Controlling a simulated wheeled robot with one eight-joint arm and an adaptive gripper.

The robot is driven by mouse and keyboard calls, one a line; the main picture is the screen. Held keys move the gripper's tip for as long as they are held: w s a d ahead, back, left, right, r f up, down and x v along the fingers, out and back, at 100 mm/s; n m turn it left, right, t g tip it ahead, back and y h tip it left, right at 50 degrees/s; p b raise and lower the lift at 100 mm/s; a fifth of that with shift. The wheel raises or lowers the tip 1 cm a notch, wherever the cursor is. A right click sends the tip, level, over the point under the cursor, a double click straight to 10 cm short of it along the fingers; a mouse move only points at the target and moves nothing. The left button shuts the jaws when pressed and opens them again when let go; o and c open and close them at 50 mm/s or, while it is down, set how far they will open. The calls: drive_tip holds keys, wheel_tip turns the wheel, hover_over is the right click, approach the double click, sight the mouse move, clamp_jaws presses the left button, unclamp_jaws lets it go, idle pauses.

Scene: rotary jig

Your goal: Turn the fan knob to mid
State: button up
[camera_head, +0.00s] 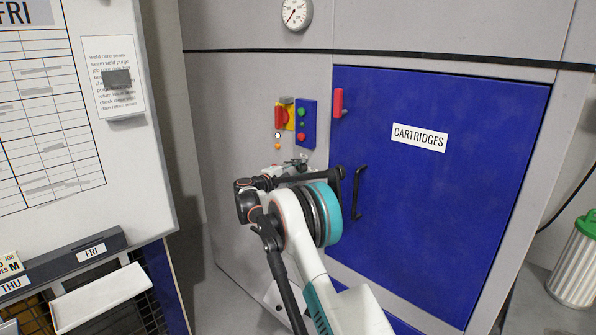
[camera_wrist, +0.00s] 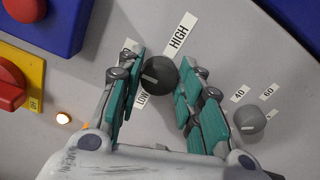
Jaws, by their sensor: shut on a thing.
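The fan knob (camera_wrist: 161,76) is a dark round knob on the grey panel, in the upper middle of the wrist view. My gripper (camera_wrist: 159,80) has its teal-padded fingers on both sides of it, shut on it. A pale mark shows on the knob's left side. A HIGH label (camera_wrist: 178,36) stands above right and a LOW label (camera_wrist: 142,99) below left. Another label at the upper left (camera_wrist: 129,45) is mostly hidden by a finger. In the head view, my gripper (camera_head: 301,165) is at the panel below the blue button box; the knob is hidden there.
A second grey knob (camera_wrist: 250,118) with number labels is right of my gripper. A red switch on a yellow plate (camera_wrist: 10,92) and a blue button box (camera_head: 306,123) are close by. The blue CARTRIDGES door (camera_head: 440,190) with its black handle (camera_head: 358,192) is to the right.

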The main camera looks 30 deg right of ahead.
drive_tip(key=o, duration=1.1)
drive_tip(key=shift+c, duration=0.2)
drive_tip(key=shift+a, duration=0.15)
drive_tip(key=v, duration=1.1)
drive_tip(key=shift+a, duration=0.35)
drive_tip(key=shift+s, duration=0.1)
